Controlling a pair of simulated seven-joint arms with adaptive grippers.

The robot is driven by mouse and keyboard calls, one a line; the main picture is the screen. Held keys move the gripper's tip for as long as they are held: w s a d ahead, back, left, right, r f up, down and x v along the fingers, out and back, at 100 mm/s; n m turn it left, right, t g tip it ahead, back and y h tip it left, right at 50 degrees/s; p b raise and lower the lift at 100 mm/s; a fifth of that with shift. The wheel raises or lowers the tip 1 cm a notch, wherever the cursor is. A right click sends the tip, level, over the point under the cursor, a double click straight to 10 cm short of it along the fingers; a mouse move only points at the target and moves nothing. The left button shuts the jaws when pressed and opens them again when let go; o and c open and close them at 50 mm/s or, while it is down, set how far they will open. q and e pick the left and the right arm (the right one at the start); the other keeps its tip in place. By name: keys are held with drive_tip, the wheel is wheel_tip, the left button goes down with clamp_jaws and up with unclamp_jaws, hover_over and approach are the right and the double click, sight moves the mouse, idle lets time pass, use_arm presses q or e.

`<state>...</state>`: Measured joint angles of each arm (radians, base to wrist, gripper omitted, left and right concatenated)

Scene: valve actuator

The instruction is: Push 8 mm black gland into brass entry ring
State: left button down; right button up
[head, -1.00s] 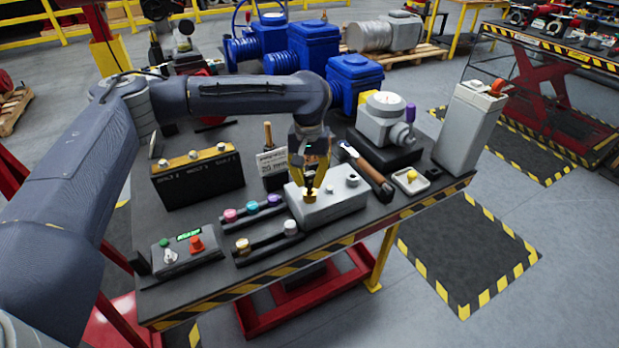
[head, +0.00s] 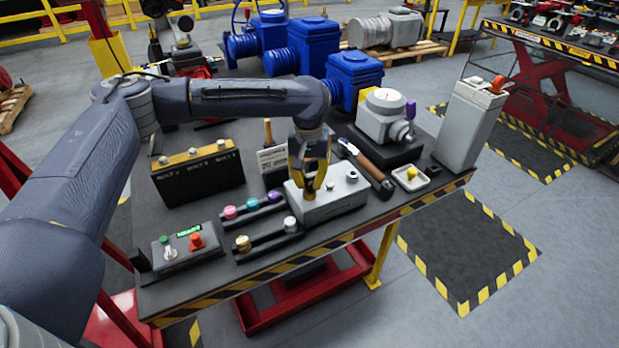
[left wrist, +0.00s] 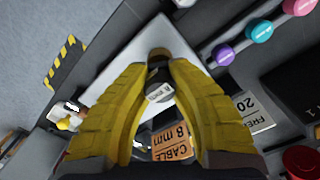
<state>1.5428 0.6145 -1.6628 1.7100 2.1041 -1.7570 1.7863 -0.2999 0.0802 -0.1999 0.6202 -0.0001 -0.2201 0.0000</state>
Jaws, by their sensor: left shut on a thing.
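My left gripper (head: 313,192) points down over the grey box (head: 345,201) on the bench. In the left wrist view its yellow fingers (left wrist: 160,82) are shut on the black gland (left wrist: 158,76), which carries a small white label. A dark round part with a brownish rim sits at the gland's far end, over the pale box top (left wrist: 125,65). I cannot tell whether this is the brass entry ring, or how deep the gland sits. In the head view the fingers hide the gland and ring. My right gripper is not in view.
An orange cable tag reading 8 mm (left wrist: 172,143) shows between the fingers. Racks with coloured knobs (head: 254,205) stand left of the box. A hammer-like tool (head: 368,172) lies to its right, near a white tray (head: 411,180). A black bolt box (head: 198,178) stands behind left.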

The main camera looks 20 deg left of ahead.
sight(309, 174)
use_arm(q)
drive_tip(key=shift+f, duration=0.65)
drive_tip(key=c, duration=1.2)
unclamp_jaws()
drive_tip(key=shift+c, duration=0.2)
drive_tip(key=shift+r, duration=0.1)
wheel_tip(309, 174, up, 12)
drive_tip(key=shift+w+a+f, duration=0.1)
drive_tip(key=shift+w+f, duration=0.05)
